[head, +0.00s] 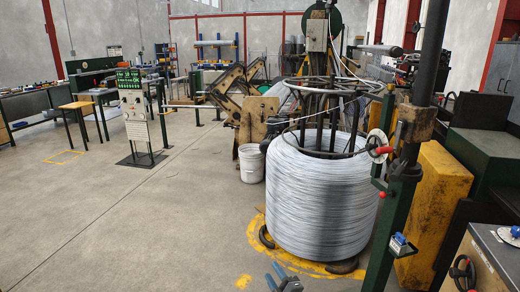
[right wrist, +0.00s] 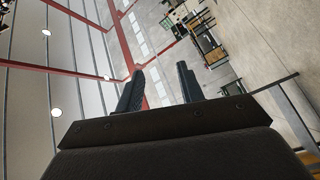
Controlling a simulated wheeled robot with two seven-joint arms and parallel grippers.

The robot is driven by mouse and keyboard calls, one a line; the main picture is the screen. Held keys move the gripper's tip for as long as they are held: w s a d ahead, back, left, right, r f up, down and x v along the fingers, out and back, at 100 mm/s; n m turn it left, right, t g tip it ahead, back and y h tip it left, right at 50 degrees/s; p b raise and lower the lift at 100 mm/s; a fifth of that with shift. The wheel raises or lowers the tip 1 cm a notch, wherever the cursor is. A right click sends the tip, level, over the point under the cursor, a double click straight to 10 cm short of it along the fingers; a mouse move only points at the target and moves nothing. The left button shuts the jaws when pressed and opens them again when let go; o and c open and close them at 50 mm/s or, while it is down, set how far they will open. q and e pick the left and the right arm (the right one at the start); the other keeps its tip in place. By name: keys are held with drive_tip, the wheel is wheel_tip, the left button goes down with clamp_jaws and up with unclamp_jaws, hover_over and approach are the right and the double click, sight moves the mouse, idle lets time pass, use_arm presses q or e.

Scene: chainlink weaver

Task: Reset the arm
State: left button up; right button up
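My right gripper (head: 273,271) shows at the bottom edge of the head view, in front of the wire coil. In the right wrist view the right gripper (right wrist: 160,69) has its two dark fingers apart with nothing between them. The wrist is tilted, with the ceiling, wall and floor slanting behind the fingers. My left gripper and arm are not in view.
A large grey wire coil (head: 318,205) stands on a yellow floor marking at the centre right. A green post (head: 390,235) and a yellow block (head: 434,212) stand right of it. A control stand (head: 135,110) is at the left. The left floor is mostly clear.

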drive_tip(key=s+d+f+m+g+h, duration=0.35)
drive_tip(key=s+f+m, duration=0.25)
drive_tip(key=s, duration=0.2)
drive_tip(key=s+d+f+m+g+h, duration=0.3)
drive_tip(key=s+d+f+m+h, duration=0.25)
drive_tip(key=s, duration=0.35)
drive_tip(key=s+d+f+m+g+y, duration=0.1)
drive_tip(key=s+g, duration=0.3)
drive_tip(key=s, duration=0.8)
drive_tip(key=s+d+f+m+g+y, duration=0.1)
drive_tip(key=s+g, duration=0.4)
drive_tip(key=s, duration=0.7)
drive_tip(key=shift+d+f+m, duration=0.25)
drive_tip(key=shift+f+m, duration=0.55)
drive_tip(key=shift+m, duration=0.45)
